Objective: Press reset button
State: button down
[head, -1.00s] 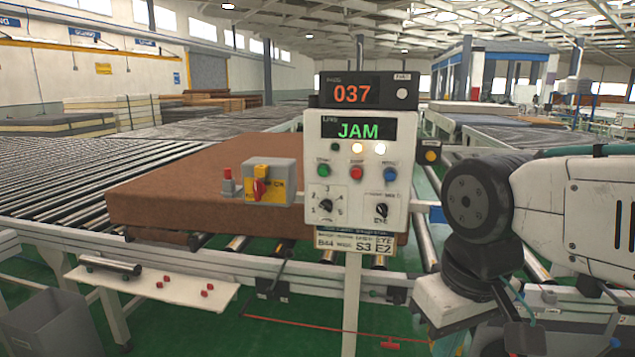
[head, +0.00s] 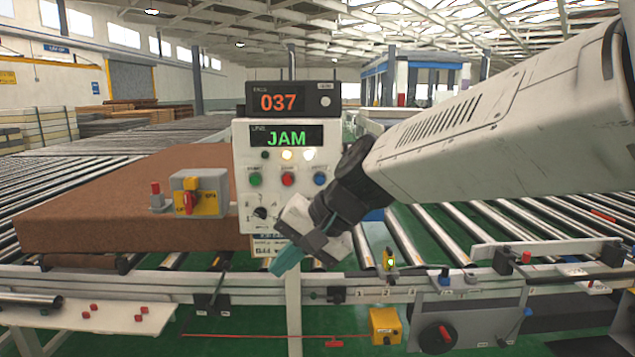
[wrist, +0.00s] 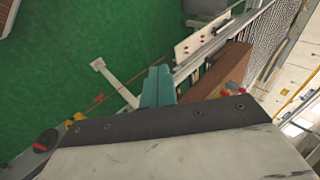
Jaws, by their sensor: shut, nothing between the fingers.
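The control panel (head: 251,153) faces me on a white post. Its displays read 037 and JAM. A row of three buttons sits below: a green button (head: 256,180), a red button (head: 288,179) and a blue button (head: 320,179). Their labels are too small to read surely. My gripper (head: 285,262) has teal fingers, shut and empty. It points down and left, below the button row, and its wrist covers the panel's lower right part. In the wrist view the teal fingers (wrist: 157,87) are together; the panel's buttons do not show there.
A brown mattress (head: 100,205) lies on the roller conveyor at left. A grey box with a yellow plate (head: 208,198) and red knob stands left of the panel. A yellow box (head: 385,325) and a grey box (head: 450,325) with a black-and-red knob are low at right. Green floor lies below.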

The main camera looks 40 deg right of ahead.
aim_at(324, 182)
jog(key=w+d+r+m+t+h, duration=0.2)
jog(key=w+d+m, duration=0.4)
jog(key=d, duration=0.3)
jog(key=w+d+r+m+t+h, duration=0.1)
jog(key=w+d+m+t, duration=0.4)
jog(key=d, duration=0.5)
jog(key=w+m+h, duration=0.1)
jog(key=w+m, duration=0.1)
jog(key=w, duration=0.1)
jog(key=shift+r, duration=0.4)
jog(key=shift+w, duration=0.15)
jog(key=shift+w+d, duration=0.8)
jog(key=shift+w, duration=0.4)
jog(key=shift+w+d, duration=0.8)
jog(key=shift+w, duration=0.4)
jog(key=shift+w+d, duration=0.8)
jog(key=shift+w, duration=0.4)
jog(key=shift+w+d, duration=0.1)
jog(key=shift+w+d, duration=0.15)
jog(key=shift+w, duration=0.1)
